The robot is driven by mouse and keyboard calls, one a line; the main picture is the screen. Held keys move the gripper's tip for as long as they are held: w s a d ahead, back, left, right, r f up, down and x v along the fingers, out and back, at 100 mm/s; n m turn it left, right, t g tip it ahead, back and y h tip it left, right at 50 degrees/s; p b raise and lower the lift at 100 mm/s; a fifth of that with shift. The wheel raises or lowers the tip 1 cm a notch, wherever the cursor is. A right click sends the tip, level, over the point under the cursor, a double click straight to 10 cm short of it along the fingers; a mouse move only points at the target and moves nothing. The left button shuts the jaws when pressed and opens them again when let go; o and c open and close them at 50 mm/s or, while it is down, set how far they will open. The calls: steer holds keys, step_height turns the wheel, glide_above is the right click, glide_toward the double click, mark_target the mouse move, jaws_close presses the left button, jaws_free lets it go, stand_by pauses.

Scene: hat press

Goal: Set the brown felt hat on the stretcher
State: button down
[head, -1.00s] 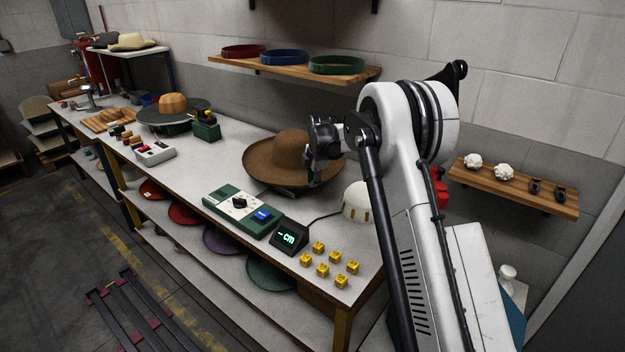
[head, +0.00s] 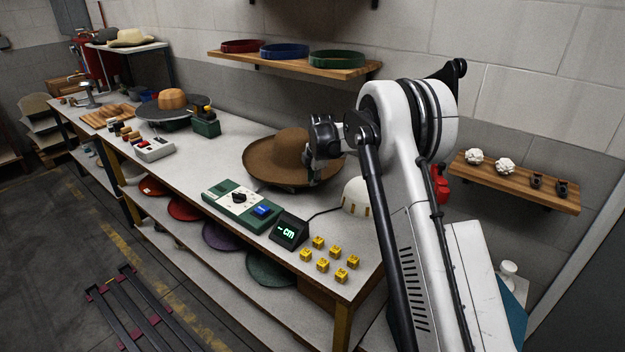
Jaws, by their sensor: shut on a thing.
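The brown felt hat (head: 285,160) has a wide brim and sits low over the workbench, right of its middle, crown up. I cannot tell whether its brim touches the bench top. My gripper (head: 313,178) is at the right side of the hat, shut on its brim; the fingertips are small and partly hidden by the arm. The stretcher appears to be the white dome (head: 357,198) with yellowish marks just right of the hat, partly hidden behind my arm. The hat is beside the dome, not on it.
A green control box (head: 240,206), a small display (head: 289,231) reading "-- cm" and several yellow blocks (head: 323,265) lie along the bench's front. A wall shelf (head: 290,67) with coloured bands hangs behind.

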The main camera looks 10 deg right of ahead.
steer(key=shift+f+b, duration=0.6)
steer(key=shift+f, duration=0.15)
steer(key=c, duration=1.7)
jaws_free()
steer(key=shift+c, duration=0.2)
